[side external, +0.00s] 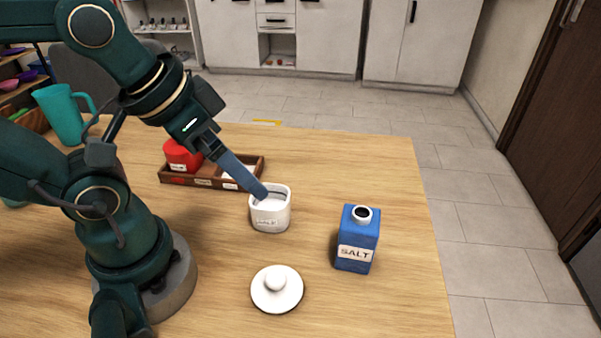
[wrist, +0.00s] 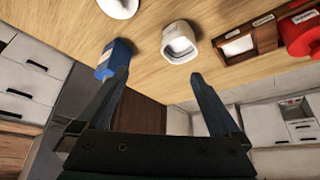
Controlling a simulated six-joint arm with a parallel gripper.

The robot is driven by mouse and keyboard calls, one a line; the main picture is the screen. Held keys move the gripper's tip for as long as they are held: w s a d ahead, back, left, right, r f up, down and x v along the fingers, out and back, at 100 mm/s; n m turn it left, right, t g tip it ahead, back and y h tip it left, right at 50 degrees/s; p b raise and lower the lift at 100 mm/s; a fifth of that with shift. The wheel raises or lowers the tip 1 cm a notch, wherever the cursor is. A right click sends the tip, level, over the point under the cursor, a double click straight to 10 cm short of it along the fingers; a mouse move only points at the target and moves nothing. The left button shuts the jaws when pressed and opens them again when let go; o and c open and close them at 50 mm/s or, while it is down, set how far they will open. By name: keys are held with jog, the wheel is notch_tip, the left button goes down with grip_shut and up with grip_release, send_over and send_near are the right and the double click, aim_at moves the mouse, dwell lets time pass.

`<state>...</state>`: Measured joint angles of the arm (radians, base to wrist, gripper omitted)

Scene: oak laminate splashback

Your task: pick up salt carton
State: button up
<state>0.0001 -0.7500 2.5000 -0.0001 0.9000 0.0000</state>
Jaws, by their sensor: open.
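The salt carton (side external: 357,240) is a blue box with a white SALT label and a dark round opening on top. It stands upright on the right part of the table. It also shows in the wrist view (wrist: 115,55), just beyond the left fingertip. My gripper (side external: 262,190) is above the white jar in the side view, left of the carton and apart from it. In the wrist view my gripper (wrist: 158,78) is open with nothing between its fingers. The white jar (side external: 270,214) stands open, with a label on its front.
A white lid (side external: 277,289) lies in front of the jar. A wooden tray (side external: 200,183) holding a red container (side external: 183,156) is behind it. The table's right edge is near the carton. The front right of the table is clear.

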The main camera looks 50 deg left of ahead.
notch_tip(320, 180, up, 5)
jog(key=w+a+r+n+t+y, duration=0.1)
jog(key=w+a+r+t+y, duration=0.3)
jog(key=w+a, duration=0.45)
jog(key=w+d+r+m+t+h, duration=0.1)
jog(key=w+d+r+m+t, duration=0.1)
jog(key=w+d+t, duration=0.3)
jog(key=m+g+h, duration=0.6)
jog(key=m+h, duration=0.3)
jog(key=h, duration=0.4)
send_over(372, 240)
jog(key=a, duration=0.5)
notch_tip(372, 240, down, 6)
jog(key=f, duration=1.6)
jog(key=shift+s+a, duration=0.1)
jog(key=shift+s, duration=0.25)
jog(key=shift+x, duration=2.6)
